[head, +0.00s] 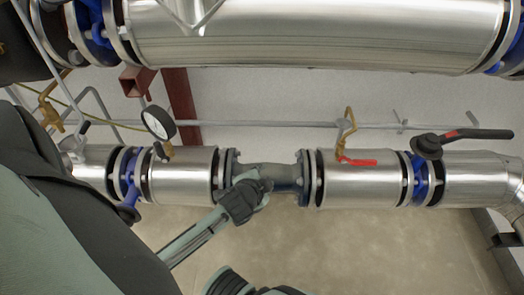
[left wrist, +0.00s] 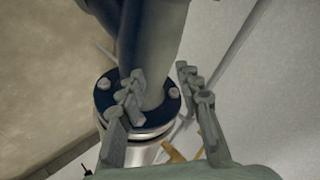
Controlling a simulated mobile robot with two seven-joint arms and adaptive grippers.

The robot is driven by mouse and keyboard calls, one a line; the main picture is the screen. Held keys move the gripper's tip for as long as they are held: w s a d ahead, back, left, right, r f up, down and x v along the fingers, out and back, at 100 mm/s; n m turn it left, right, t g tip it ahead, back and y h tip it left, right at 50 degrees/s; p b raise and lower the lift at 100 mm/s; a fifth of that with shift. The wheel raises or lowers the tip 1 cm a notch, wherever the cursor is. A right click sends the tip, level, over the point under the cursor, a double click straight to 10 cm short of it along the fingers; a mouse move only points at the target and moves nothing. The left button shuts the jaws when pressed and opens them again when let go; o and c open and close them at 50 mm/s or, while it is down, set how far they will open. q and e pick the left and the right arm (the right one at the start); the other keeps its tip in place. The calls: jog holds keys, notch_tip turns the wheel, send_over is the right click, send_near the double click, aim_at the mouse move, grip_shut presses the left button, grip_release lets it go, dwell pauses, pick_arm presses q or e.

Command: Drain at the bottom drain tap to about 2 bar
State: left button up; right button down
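No tap in view is clearly the bottom drain tap. In the head view, a brass tap with a red lever (head: 356,162) sits on the lower pipe, right of the dark flanged fitting (head: 285,176). A pressure gauge (head: 158,122) with a white dial stands left of the fitting; its reading is too small to tell. My left gripper (head: 250,194) is in front of the fitting. In the left wrist view, its fingers (left wrist: 160,82) are apart, with the dark fitting and its bolted flange (left wrist: 103,98) beyond them. I cannot tell if they touch it.
A large silver pipe (head: 310,35) crosses the top. A black lever (head: 478,134) and blue flanged valves (head: 437,178) are on the lower pipe. A brass tap (head: 48,108) is at far left.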

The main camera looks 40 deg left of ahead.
pick_arm(q)
jog(key=shift+s+d+f+n+g, duration=0.25)
jog(key=shift+s+f+g, duration=0.15)
jog(key=shift+s, duration=0.25)
jog(key=shift+s+d+f+n+g, duration=0.2)
jog(key=shift+s+f+n+g, duration=0.1)
jog(key=shift+s+f, duration=0.35)
jog(key=shift+s+d+f+n+g, duration=0.25)
jog(key=shift+s+f+g, duration=0.1)
jog(key=shift+s, duration=0.35)
pick_arm(e)
jog(key=shift+d+r, duration=0.3)
jog(key=shift+d, duration=0.15)
pick_arm(q)
jog(key=shift+s, duration=0.1)
